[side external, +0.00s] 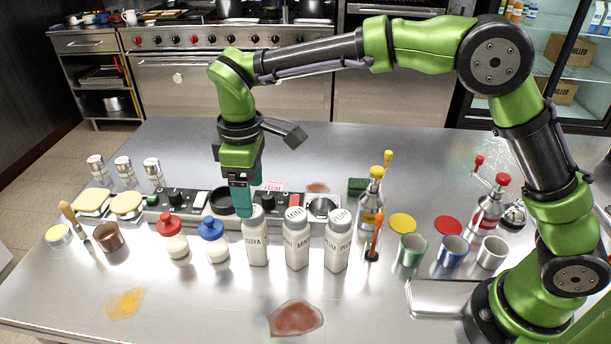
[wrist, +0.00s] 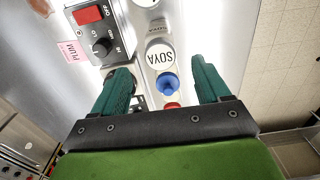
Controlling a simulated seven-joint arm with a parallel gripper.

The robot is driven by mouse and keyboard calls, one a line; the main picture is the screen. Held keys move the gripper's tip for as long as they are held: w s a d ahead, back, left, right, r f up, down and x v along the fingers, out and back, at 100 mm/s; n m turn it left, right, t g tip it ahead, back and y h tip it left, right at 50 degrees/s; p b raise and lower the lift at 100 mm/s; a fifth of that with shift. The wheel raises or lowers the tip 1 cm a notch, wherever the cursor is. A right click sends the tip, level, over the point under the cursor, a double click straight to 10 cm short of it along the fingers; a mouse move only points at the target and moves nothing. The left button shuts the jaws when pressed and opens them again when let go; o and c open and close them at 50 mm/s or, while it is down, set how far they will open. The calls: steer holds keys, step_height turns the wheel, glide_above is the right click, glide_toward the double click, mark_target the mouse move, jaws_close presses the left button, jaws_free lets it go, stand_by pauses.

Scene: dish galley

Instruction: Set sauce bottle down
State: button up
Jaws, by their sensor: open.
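Three white sauce bottles stand upright in a row on the steel counter: the soya bottle (side external: 256,242), the mint bottle (side external: 297,246) and the plum bottle (side external: 338,248). My gripper (side external: 247,205) is open at the top of the soya bottle, and its fingers partly overlap it in the side view. In the wrist view the round soya lid (wrist: 159,58) shows between the two spread teal fingers (wrist: 161,68). I cannot tell whether a finger touches the bottle.
Behind the bottles is a control unit (side external: 182,198) with knobs and round wells. Red-capped (side external: 173,238) and blue-capped (side external: 215,240) squeeze bottles stand left. An orange-handled tool (side external: 375,238) and cups (side external: 411,250) stand right. The front counter has yellow (side external: 126,303) and brown (side external: 296,318) spills.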

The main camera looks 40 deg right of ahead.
steer(key=shift+r, duration=0.45)
steer(key=s+d+r+m+t+y, duration=0.1)
steer(key=s+d+r+m+t, duration=0.15)
steer(key=d+r, duration=0.4)
steer(key=s+d+m+t+y, duration=0.1)
steer(key=s+d+m+t, duration=0.3)
steer(key=s+d+m, duration=0.6)
steer(key=s+d, duration=0.5)
steer(key=s, duration=0.2)
steer(key=shift+r+m+t, duration=0.15)
steer(key=shift+m+t, duration=0.2)
